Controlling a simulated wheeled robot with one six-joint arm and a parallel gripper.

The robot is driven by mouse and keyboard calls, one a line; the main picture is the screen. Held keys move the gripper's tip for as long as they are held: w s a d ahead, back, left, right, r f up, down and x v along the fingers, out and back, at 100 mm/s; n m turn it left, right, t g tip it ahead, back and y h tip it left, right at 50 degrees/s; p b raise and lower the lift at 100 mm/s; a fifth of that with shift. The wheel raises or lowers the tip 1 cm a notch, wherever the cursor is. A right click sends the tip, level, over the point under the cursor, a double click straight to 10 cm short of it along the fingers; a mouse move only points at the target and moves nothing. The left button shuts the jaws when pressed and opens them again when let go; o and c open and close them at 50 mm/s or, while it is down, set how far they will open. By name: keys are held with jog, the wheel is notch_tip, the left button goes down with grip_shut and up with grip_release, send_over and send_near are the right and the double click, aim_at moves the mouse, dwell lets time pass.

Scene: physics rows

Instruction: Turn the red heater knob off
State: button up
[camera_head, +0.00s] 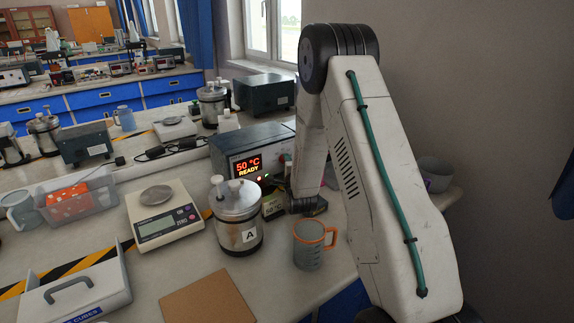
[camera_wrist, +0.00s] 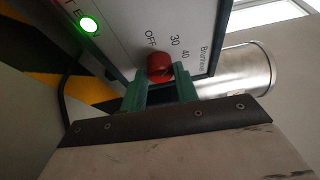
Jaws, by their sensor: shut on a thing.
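The red heater knob (camera_wrist: 158,66) is on a pale panel in the wrist view, beside printed words OFF, 30 and 40. My gripper (camera_wrist: 160,80) has its two green fingers shut on the knob, one on each side. I cannot make out where the knob's pointer stands. In the head view the heater box (camera_head: 236,142) stands at the back right of the bench, and its display reads 50 °C READY. A green lamp (camera_wrist: 89,24) glows on the panel.
A metal can marked A (camera_head: 238,228) and a grey mug with an orange rim (camera_head: 310,247) stand close in front of the heater. A scale (camera_head: 163,214) is to the left. A metal cylinder (camera_wrist: 238,72) is near the panel in the wrist view.

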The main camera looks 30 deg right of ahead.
dwell(0.3)
jog(key=o, duration=1)
